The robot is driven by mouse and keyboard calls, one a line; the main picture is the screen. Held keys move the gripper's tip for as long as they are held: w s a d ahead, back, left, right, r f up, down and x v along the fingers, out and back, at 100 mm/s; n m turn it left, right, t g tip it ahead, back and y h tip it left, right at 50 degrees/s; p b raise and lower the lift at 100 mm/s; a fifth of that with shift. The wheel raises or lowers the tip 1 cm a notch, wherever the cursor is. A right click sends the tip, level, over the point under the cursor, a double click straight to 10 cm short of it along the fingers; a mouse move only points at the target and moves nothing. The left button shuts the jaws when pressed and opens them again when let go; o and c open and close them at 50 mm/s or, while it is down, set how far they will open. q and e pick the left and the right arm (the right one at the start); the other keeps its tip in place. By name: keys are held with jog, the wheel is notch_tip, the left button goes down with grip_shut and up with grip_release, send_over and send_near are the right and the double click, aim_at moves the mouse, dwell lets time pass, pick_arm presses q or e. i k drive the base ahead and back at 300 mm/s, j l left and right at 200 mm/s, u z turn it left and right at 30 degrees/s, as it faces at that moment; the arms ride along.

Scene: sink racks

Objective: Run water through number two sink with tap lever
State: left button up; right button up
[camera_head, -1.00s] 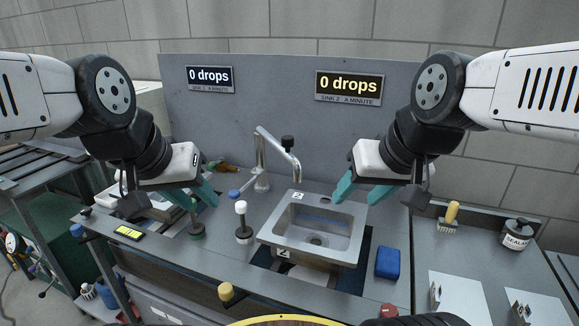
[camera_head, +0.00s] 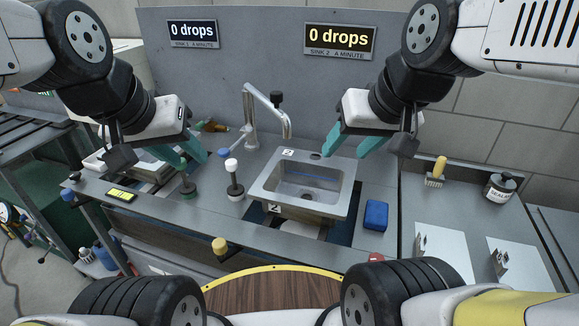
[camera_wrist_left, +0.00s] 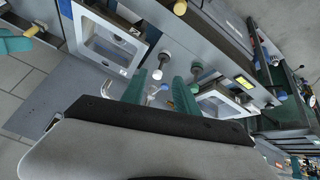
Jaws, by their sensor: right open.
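The number two sink (camera_head: 262,187) is a grey square basin marked 2, in the middle of the bench. A grey bent tap (camera_head: 249,112) with a black knob stands behind it, its spout toward the basin. A white-topped lever (camera_head: 233,167) stands left of the sink; a green-based one (camera_head: 188,188) is further left. The sink 2 display (camera_head: 340,40) reads 0 drops. My left gripper (camera_head: 195,163) is open and empty above the bench left of the white-topped lever; its parted fingers show in the left wrist view (camera_wrist_left: 160,88). My right gripper (camera_head: 346,154) is open and empty above the sink's back right.
A second display (camera_head: 193,33) also reads 0 drops. Another sink (camera_wrist_left: 222,104) shows in the left wrist view. A blue block (camera_head: 376,215) lies right of the sink. A brush (camera_head: 437,172) and a sealant bottle (camera_head: 500,187) stand on the right bench. A yellow knob (camera_head: 219,245) is at the front.

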aim_at(223, 153)
jog(key=j+z, duration=0.85)
jog(key=k+l, duration=0.05)
jog(key=l, duration=0.05)
